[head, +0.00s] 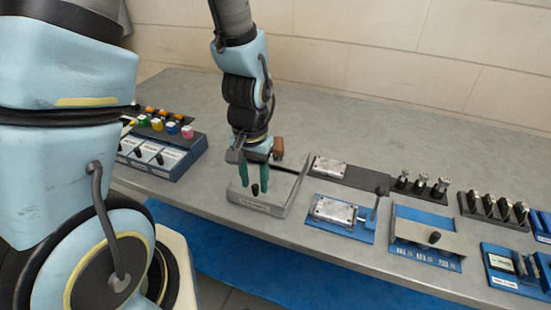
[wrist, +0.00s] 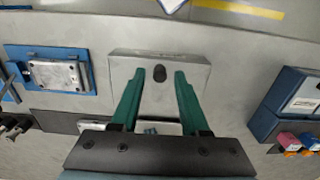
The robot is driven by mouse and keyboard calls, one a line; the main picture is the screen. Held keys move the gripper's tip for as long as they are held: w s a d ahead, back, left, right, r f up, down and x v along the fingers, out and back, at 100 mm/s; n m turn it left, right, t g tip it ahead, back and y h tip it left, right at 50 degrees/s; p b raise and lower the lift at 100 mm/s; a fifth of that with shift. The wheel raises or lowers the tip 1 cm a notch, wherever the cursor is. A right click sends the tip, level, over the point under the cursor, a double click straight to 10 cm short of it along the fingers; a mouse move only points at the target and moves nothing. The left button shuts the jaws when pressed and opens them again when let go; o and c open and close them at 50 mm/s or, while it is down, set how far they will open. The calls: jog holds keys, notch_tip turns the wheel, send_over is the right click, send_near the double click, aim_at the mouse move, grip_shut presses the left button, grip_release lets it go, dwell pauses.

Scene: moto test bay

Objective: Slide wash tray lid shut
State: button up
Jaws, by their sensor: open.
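The wash tray (head: 283,208) is a low grey box near the table's front edge in the head view. A grey lid (wrist: 190,62) with a short black knob (wrist: 159,73) shows in the wrist view; the knob also shows in the head view (head: 255,190). My gripper (wrist: 160,76) is open, its two green fingers pointing down over the tray. The knob stands between the fingertips, with a visible gap on each side. Behind the lid, something pale (wrist: 160,127) shows partly between the finger bases. My gripper hides much of the tray's back, so the lid's opening is hard to judge.

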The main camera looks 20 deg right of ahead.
jog(key=shift+r+p, duration=2.55)
jog(key=shift+r, duration=0.65)
jog(key=shift+f, duration=0.1)
jog(key=shift+w+a, duration=0.15)
jog(key=w+a+r+n+b, duration=0.2)
jog(key=w+a+n, duration=0.1)
jog(key=a, duration=0.6)
jog(key=w+a+r+n+t+b, duration=0.1)
jog(key=w+a+r+n+b, duration=0.2)
jog(key=a, duration=0.7)
jog(key=shift+w+a+r+n+t+b, duration=0.3)
jog(key=shift+w+n, duration=0.25)
jog(key=shift+n, duration=0.15)
